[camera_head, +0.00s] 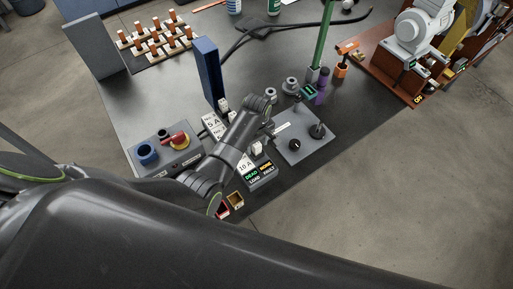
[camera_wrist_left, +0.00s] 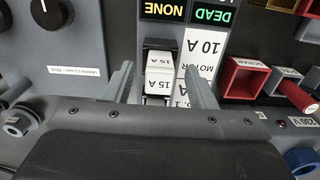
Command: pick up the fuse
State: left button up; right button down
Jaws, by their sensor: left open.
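The fuse (camera_wrist_left: 160,75) is a pale block with white "15 A" labels, seated in a dark holder under the "NONE" and "DEAD" displays in the left wrist view. In the head view a small white block (camera_head: 257,148) beside the "10 A" label appears to be the same fuse. My left gripper (camera_wrist_left: 163,84) is open, with one finger on each side of the fuse. A gap shows on both sides; whether the fingers reach its depth I cannot tell. In the head view my left wrist and arm largely hide the fingers. My right gripper is not in view.
A grey panel with black knobs (camera_head: 304,142) stands right of the fuse. A grey box with a red-yellow switch (camera_head: 175,140) stands left. A red scrap bin (camera_wrist_left: 243,78) is near the fuse. A tall blue panel (camera_head: 209,73) rises behind.

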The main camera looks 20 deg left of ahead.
pick_arm(q)
jog(key=shift+f, duration=0.4)
jog(key=c, duration=1.1)
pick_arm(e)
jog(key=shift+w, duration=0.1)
pick_arm(q)
jog(key=shift+r, duration=0.15)
